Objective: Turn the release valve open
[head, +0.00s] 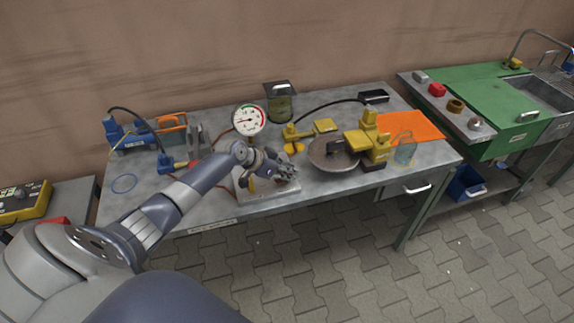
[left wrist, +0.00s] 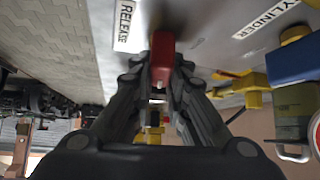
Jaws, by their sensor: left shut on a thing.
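In the left wrist view the red handle (left wrist: 162,50) of the release valve sits between the fingers of my left gripper (left wrist: 160,75). The fingers are shut on it from both sides. A white RELEASE label (left wrist: 127,22) is beside it on the grey plate (left wrist: 210,25). In the head view my left gripper (head: 284,170) is low over the metal plate (head: 262,194) at the bench's front edge and hides most of the valve. The handle's exact angle is hard to tell. My right gripper is not in view.
A pressure gauge (head: 249,120) stands behind my gripper. A round grey dish (head: 333,152) and a yellow device (head: 369,140) are close on the right. A blue pump (head: 135,137) is at the left. A CYLINDER label (left wrist: 265,18) and yellow fittings are near the valve.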

